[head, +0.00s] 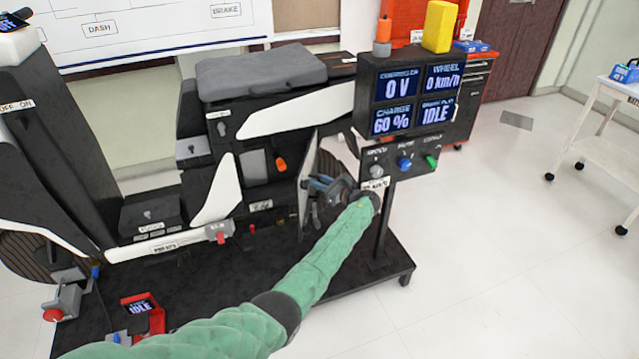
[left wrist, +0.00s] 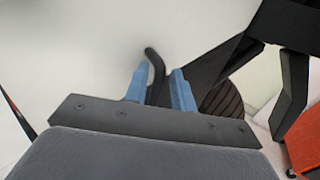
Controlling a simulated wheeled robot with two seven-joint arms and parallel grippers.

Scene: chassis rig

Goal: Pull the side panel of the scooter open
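The black and white scooter (head: 285,108) stands on a dark platform. Its side panel (head: 307,178) shows nearly edge-on and stands out from the body. To its left is an open bay with a grey box (head: 253,166) and an orange plug (head: 281,163). My left gripper (head: 318,184) is at the panel's right side. In the left wrist view its blue fingers (left wrist: 160,90) are apart, with a dark bent handle (left wrist: 154,64) between them, closer to the left finger. A clear gap shows to the right finger. Contact with the handle cannot be told. My right gripper is not in view.
A display stand (head: 412,98) with a switch box (head: 402,158) rises right beside my left forearm. A red tester (head: 145,315) lies on the platform (head: 230,295) at lower left. A white cart (head: 600,150) stands far right, with clear floor between.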

